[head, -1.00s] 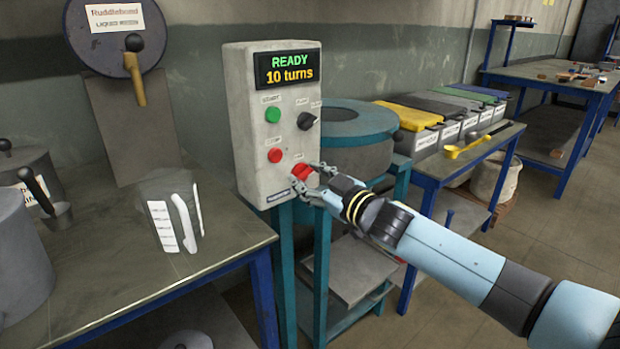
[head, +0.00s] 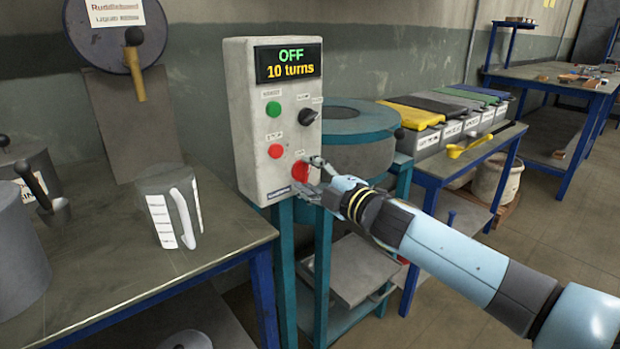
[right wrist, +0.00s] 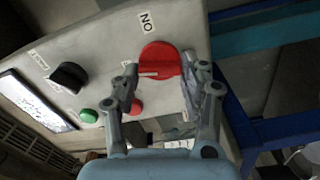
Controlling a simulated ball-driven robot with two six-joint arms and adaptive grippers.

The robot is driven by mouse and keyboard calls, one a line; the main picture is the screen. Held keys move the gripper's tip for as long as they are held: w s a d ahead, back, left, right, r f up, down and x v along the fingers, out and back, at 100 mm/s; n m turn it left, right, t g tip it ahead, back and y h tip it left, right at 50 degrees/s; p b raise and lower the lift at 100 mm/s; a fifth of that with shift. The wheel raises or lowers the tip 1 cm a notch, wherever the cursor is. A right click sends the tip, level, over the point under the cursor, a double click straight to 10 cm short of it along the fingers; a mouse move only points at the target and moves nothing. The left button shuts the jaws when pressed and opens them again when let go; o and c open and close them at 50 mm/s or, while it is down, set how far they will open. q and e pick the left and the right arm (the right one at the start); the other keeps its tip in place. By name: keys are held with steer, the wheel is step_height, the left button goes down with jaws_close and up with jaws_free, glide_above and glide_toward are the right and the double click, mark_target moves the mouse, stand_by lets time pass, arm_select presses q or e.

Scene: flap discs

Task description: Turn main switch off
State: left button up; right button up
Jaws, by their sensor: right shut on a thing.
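The grey control box (head: 240,130) stands on a teal stand. Its display (head: 288,63) reads "OFF" and "10 turns". The red main switch (head: 300,171) is at the lower right of the box face; in the right wrist view it is a large red knob (right wrist: 158,58) beside an "ON" label. My right gripper (head: 311,172) is shut on the red switch, partly covering it. In the right wrist view the fingers (right wrist: 160,82) lie on either side of the knob. My left gripper is not in view.
A green button (head: 273,111), a red button (head: 276,151) and a black selector knob (head: 307,117) are on the same face. A round teal-rimmed machine (head: 358,122) stands close behind, right of the box. A grey jug (head: 165,205) stands on the left table.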

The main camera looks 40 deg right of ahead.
steer(key=shift+f+n, duration=0.15)
steer(key=shift+n, duration=1.15)
steer(key=o, duration=1.2)
steer(key=shift+s, duration=0.1)
steer(key=s, duration=1.1)
steer(key=shift+s+d, duration=0.4)
